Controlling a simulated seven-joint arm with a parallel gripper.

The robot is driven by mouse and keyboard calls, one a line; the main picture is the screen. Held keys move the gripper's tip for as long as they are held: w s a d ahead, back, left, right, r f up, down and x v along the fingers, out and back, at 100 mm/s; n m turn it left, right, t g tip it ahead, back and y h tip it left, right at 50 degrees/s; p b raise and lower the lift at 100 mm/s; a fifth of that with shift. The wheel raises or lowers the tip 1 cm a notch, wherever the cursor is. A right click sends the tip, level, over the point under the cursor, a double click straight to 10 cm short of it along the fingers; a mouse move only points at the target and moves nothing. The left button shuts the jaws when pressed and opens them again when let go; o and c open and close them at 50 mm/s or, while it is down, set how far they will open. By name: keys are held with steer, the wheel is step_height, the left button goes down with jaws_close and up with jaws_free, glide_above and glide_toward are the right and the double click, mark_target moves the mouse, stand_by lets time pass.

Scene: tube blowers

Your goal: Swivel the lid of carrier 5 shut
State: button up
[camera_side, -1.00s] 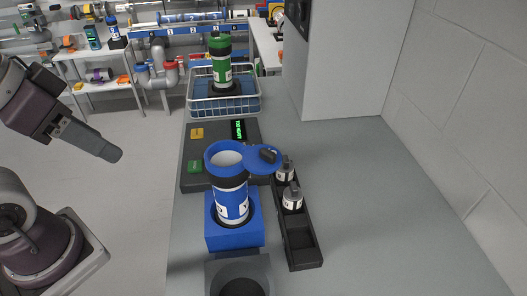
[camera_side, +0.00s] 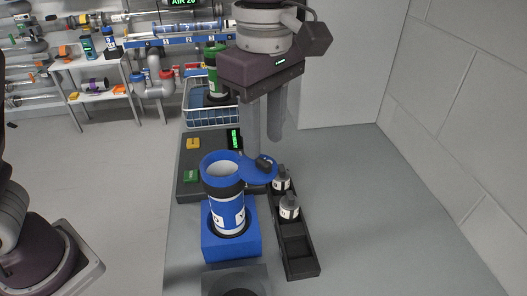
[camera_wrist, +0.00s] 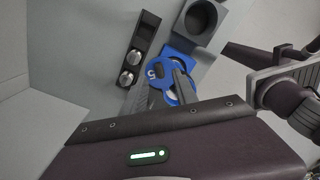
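The blue carrier (camera_side: 228,213) stands upright in a blue square holder (camera_side: 230,247). Its top is an open round mouth with a blue rim (camera_side: 208,175). The blue lid (camera_side: 257,176) is swung out to the right of the mouth, with a dark knob on top. In the wrist view the lid (camera_wrist: 155,70) carries a white 5. My gripper (camera_side: 264,148) points down just above the lid, near the knob. Its two grey fingers are apart with a narrow gap and nothing held between them. Whether a finger touches the knob cannot be told.
A black rack (camera_side: 298,255) with two small white-labelled bottles stands close right of the carrier. A dark panel (camera_side: 190,160) with a green display lies behind. A wire basket (camera_side: 210,118) holds a green carrier (camera_side: 215,82) farther back. The counter at right is clear.

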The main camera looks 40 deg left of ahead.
mark_target(264, 161)
step_height(264, 161, down, 4)
steer(key=shift+f, duration=0.2)
jaws_close()
